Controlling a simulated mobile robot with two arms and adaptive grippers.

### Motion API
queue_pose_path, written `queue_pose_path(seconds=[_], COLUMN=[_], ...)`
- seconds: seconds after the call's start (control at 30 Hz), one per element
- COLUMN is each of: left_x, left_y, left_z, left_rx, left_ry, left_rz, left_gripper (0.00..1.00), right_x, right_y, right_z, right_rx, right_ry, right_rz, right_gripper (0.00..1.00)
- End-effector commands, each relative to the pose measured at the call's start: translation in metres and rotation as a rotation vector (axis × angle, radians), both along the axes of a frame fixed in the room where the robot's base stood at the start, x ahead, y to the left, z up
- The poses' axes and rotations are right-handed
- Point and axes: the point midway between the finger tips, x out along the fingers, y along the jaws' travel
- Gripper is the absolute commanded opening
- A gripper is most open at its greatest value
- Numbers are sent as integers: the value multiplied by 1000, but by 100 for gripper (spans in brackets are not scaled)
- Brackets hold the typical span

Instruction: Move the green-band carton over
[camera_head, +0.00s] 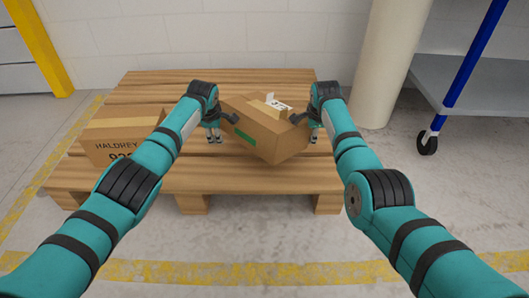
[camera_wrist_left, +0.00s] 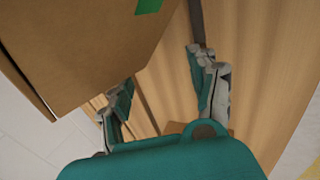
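The green-band carton (camera_head: 258,130) is a brown box with a green patch on its near face and a pale label on top. It sits tilted and turned between my two grippers, over the right half of the wooden pallet (camera_head: 240,183). Whether it touches the pallet is unclear. My left gripper (camera_head: 222,127) is at its left side with fingers spread. In the left wrist view the fingers (camera_wrist_left: 163,95) are apart with no carton between them, and the carton (camera_wrist_left: 75,45) is close by at upper left. My right gripper (camera_head: 305,126) is at its right side, fingers apart.
Another brown carton (camera_head: 110,135) with dark lettering stands on the pallet's left, partly behind my left arm. A cream column (camera_head: 390,65) and a grey cart (camera_head: 475,85) with blue posts are at right. A white block wall (camera_head: 200,35) is behind.

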Motion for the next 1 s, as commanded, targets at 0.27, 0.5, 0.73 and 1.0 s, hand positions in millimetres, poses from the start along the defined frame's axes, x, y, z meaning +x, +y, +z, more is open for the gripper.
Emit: queue_pose_path(seconds=[0.27,0.5,0.73,1.0], left_x=[-1,-1,-1,-1], left_y=[-12,-12,-12,-1], left_z=[-13,-31,-48,-44], left_rx=[-13,-13,-13,-12], left_ry=[-2,-2,-2,-1], left_rz=[-16,-16,-16,-14], left_gripper=[58,58,58,58], right_x=[0,0,0,0], right_y=[10,10,10,-1], right_z=[-12,-30,-47,-43], right_rx=[16,16,15,13], right_ry=[-5,-5,-5,-3], right_rz=[7,7,8,5], right_gripper=[58,58,58,58])
